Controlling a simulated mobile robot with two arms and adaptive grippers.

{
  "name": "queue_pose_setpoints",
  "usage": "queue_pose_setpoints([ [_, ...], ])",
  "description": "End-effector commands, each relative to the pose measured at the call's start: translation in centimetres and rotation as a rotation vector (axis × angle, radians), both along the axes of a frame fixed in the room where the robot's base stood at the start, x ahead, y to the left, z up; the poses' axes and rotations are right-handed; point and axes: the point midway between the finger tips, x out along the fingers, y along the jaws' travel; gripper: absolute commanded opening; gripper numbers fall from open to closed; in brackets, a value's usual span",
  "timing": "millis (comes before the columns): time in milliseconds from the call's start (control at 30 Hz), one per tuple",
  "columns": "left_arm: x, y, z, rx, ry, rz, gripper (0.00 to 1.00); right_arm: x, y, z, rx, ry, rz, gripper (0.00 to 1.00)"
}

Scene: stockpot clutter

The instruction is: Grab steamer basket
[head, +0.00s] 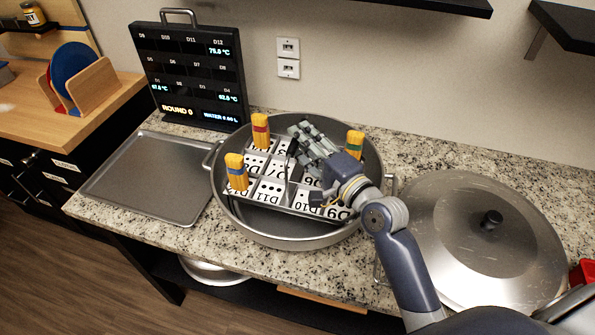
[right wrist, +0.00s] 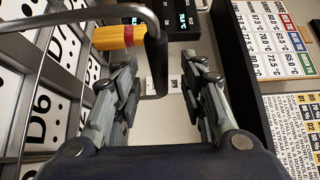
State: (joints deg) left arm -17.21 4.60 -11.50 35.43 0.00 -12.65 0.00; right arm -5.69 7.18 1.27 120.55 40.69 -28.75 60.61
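The steamer basket (head: 285,208) is a metal frame with numbered white cells, sitting inside the wide steel pot (head: 270,236). Its cells also show at the left of the right wrist view (right wrist: 45,115). Yellow bundles with red (head: 260,131), blue (head: 236,172) and green (head: 354,143) bands stand in it. A metal handle with a black grip (right wrist: 155,62) shows in the right wrist view, in front of the gap between the fingers. My right gripper (head: 298,138) is over the basket, fingers apart. Contact with the grip cannot be told. My left gripper is out of view.
A large lid (head: 475,235) lies on the counter right of the pot. An empty metal tray (head: 150,180) lies to the left. A black display panel (head: 190,75) stands behind the tray. Dark shelves (head: 440,6) hang above at the upper right.

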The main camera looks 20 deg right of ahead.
Motion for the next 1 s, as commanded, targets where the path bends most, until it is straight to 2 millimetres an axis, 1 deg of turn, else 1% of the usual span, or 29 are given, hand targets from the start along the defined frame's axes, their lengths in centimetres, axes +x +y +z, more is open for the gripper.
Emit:
queue_pose_setpoints([
  [33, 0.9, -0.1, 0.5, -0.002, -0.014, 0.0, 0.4, 0.8, 0.2, 0.2, 0.001, -0.002, 0.0, 0.39],
  [67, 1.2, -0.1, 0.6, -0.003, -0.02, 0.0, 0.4, 1.1, 0.3, 0.2, 0.001, -0.001, 0.0, 0.39],
  [167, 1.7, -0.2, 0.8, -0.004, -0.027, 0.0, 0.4, 2.1, 0.6, 0.1, 0.002, 0.0, 0.0, 0.39],
  [267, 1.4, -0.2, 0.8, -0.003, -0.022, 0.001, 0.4, 2.5, 0.8, 0.0, 0.001, 0.0, 0.0, 0.39],
  [467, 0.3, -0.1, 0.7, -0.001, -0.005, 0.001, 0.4, 2.5, 0.8, 0.0, 0.0, 0.0, 0.0, 0.39],
  [567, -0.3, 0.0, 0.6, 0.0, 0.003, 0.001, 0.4, 2.4, 0.8, 0.0, 0.0, 0.0, 0.0, 0.18],
  [600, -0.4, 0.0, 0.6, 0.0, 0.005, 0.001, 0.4, 2.4, 0.8, 0.0, 0.0, 0.0, 0.0, 0.09],
  [633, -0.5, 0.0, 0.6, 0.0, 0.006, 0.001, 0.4, 2.4, 0.8, 0.0, 0.0, 0.0, 0.0, 0.03],
  [667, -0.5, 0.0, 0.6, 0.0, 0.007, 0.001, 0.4, 2.4, 0.8, 0.0, 0.0, 0.0, 0.0, 0.0],
  [867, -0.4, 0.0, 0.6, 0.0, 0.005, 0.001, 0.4, 2.4, 0.8, 0.0, 0.0, 0.0, 0.0, 0.0],
  [900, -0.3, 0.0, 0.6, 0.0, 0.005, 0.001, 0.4, 2.5, 0.7, 0.4, 0.003, -0.01, -0.001, 0.0],
  [1000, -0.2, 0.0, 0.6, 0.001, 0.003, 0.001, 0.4, 2.5, 0.7, 0.4, 0.002, -0.01, -0.001, 0.0],
])
